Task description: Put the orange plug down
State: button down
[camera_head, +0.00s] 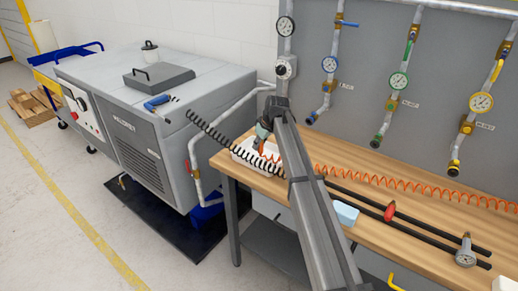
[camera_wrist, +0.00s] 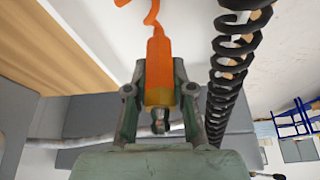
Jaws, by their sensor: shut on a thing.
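The orange plug (camera_wrist: 159,78) is between the two fingers of my gripper (camera_wrist: 160,115) in the wrist view. The fingers are closed on its sides, and its metal tip points back toward the palm. An orange coiled hose runs from its other end. In the head view my gripper (camera_head: 262,132) is at the left end of the wooden bench (camera_head: 398,226), over or beside a white block (camera_head: 243,153). My arm hides part of this area, and I cannot tell whether the plug touches anything.
A black coiled hose (camera_head: 232,138) hangs close beside my gripper. The orange hose (camera_head: 420,187) stretches right along the bench. A light blue block (camera_head: 343,213), a red-handled tool (camera_head: 389,211) and a gauge (camera_head: 466,252) lie on the bench. Gauged pipes (camera_head: 399,80) line the wall panel.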

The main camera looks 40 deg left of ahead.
aim_at(259, 150)
jog(key=shift+f, duration=1.4)
jog(key=shift+f, duration=0.15)
jog(key=c, duration=1)
grip_release()
jog(key=b+v, duration=0.2)
jog(key=v, duration=1)
